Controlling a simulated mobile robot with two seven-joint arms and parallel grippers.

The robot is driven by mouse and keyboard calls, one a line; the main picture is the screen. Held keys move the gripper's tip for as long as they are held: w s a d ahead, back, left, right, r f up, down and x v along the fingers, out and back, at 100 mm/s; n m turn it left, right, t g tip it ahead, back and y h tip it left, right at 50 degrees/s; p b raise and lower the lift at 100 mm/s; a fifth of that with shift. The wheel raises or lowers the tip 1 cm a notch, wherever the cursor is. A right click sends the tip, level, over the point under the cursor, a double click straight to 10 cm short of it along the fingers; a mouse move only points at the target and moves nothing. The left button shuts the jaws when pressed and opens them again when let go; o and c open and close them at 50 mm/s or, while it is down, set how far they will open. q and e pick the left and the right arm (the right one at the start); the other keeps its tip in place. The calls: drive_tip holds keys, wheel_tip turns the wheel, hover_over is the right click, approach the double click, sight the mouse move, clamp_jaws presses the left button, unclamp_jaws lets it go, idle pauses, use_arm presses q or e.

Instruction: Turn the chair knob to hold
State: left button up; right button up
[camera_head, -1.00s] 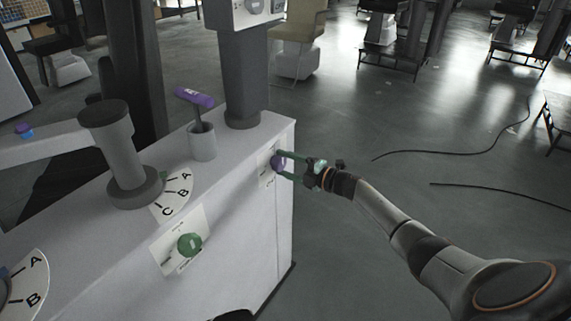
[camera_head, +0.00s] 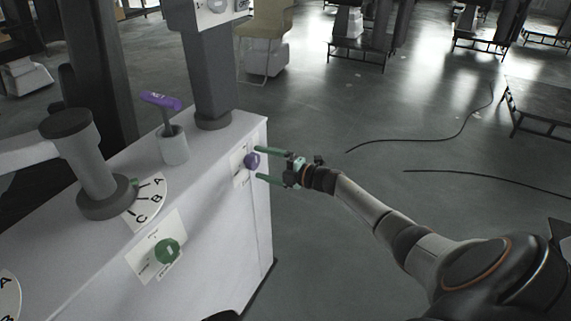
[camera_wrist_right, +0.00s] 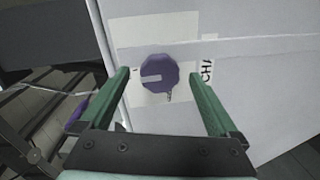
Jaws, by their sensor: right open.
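A round purple knob (camera_head: 251,160) sits on a pale label plate on the right part of the white console's side wall. My right gripper (camera_head: 258,163) has green fingers, is open, and faces the knob just off its right side. In the right wrist view the purple knob (camera_wrist_right: 160,74) appears between the tips of the spread fingers (camera_wrist_right: 160,76), with a gap on each side. A light bar marks its face, pointing left. Beside it are partly visible dark letters starting with "CH". My left gripper is not in view.
A green knob (camera_head: 167,251) on another plate is on the same console (camera_head: 215,215). A purple-topped lever (camera_head: 161,101) and a grey column (camera_head: 212,80) stand on top, near an A-B-C dial (camera_head: 152,200). The floor right of the console is open, with dark cables (camera_head: 440,138).

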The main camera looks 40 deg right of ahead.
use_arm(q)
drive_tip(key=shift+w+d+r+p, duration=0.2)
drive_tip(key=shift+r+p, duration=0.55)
use_arm(e)
drive_tip(key=v, duration=1.1)
